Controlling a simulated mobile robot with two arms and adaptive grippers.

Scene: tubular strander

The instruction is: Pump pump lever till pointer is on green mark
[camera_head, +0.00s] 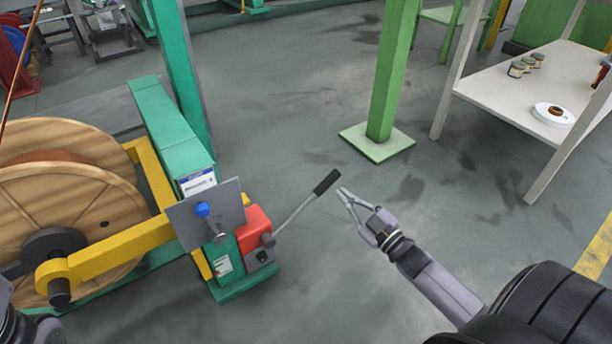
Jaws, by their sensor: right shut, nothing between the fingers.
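The pump lever (298,211) is a thin grey rod with a black grip. It slants up and to the right from the red pump unit (255,222) on the green machine post. My right gripper (341,194) is shut and empty, just right of the black grip, with a small gap between them in the picture. Whether they touch in depth is hard to tell. I cannot make out a pointer or a green mark.
A large wooden reel (75,165) in a yellow and green frame stands at the left. A grey plate with a blue knob (202,209) sits beside the pump. A green post (393,75) and a white table (490,92) stand farther back. Open floor lies between them.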

